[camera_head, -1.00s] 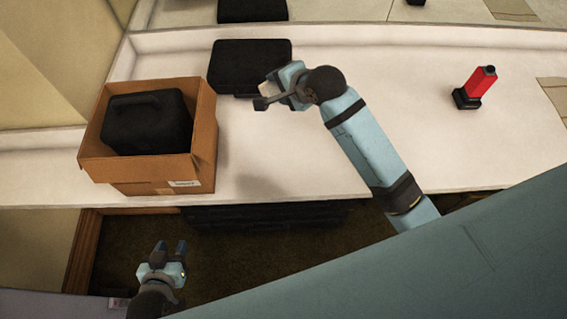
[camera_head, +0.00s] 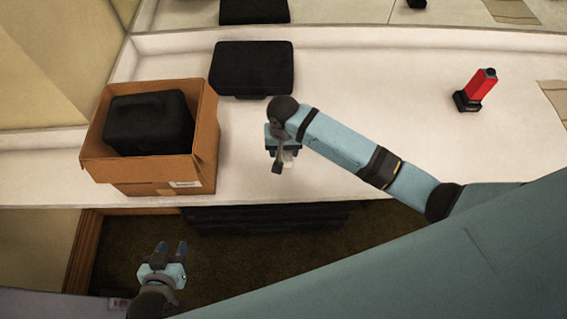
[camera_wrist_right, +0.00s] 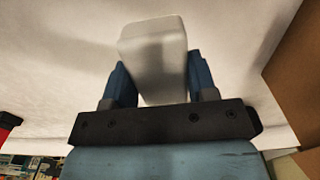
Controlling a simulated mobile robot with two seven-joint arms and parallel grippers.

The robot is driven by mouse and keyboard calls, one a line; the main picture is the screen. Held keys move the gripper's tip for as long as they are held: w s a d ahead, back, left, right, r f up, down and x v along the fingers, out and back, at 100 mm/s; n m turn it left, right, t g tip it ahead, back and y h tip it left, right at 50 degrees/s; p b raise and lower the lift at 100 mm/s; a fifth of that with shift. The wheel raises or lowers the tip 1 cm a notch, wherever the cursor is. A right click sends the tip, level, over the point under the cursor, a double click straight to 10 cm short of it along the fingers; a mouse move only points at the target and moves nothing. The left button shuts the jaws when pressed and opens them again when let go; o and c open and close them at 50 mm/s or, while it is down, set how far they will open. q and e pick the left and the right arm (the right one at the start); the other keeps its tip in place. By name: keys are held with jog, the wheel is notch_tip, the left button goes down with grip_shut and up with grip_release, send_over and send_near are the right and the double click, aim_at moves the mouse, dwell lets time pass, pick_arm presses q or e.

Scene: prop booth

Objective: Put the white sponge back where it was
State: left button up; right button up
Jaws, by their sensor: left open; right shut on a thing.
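The white sponge (camera_wrist_right: 153,50) is a pale block between the two blue fingers of my right gripper (camera_wrist_right: 158,85) in the right wrist view. In the head view my right gripper (camera_head: 281,164) is shut on the sponge (camera_head: 289,156), over the white counter near its front edge. Only a small pale part of the sponge shows there; the gripper hides the rest. My left gripper (camera_head: 166,248) is open and empty, low at the lower left, in front of the counter and over the dark floor.
An open cardboard box (camera_head: 205,145) holding a black case (camera_head: 148,123) stands left on the counter (camera_head: 360,90). A flat black case (camera_head: 251,68) lies behind my right gripper. A red and black tool (camera_head: 477,88) stands at right. The counter between is clear.

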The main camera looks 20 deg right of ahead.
notch_tip(320, 180, down, 9)
jog(key=shift+f, duration=0.1)
dwell(0.3)
jog(key=o, duration=0.8)
